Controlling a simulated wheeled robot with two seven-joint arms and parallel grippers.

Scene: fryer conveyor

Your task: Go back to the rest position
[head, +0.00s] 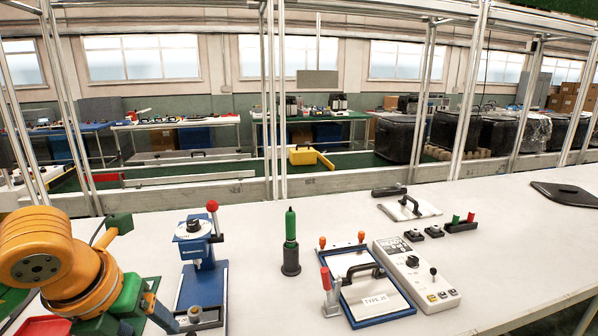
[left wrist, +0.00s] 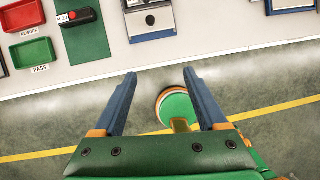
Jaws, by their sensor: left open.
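My left gripper (left wrist: 160,76) is open in the left wrist view, with two blue fingers well apart and nothing between them. In the head view my orange left arm comes in at the lower left, and part of the left gripper (head: 158,314) shows near the table, left of the blue press (head: 205,258). My right gripper is in neither view.
A green-tipped bottle (head: 290,245), a blue clamp fixture (head: 375,295) and a white control box (head: 418,275) stand on the table. Red (left wrist: 22,15) and green (left wrist: 33,54) trays lie at the left in the wrist view. The table's right part is mostly clear.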

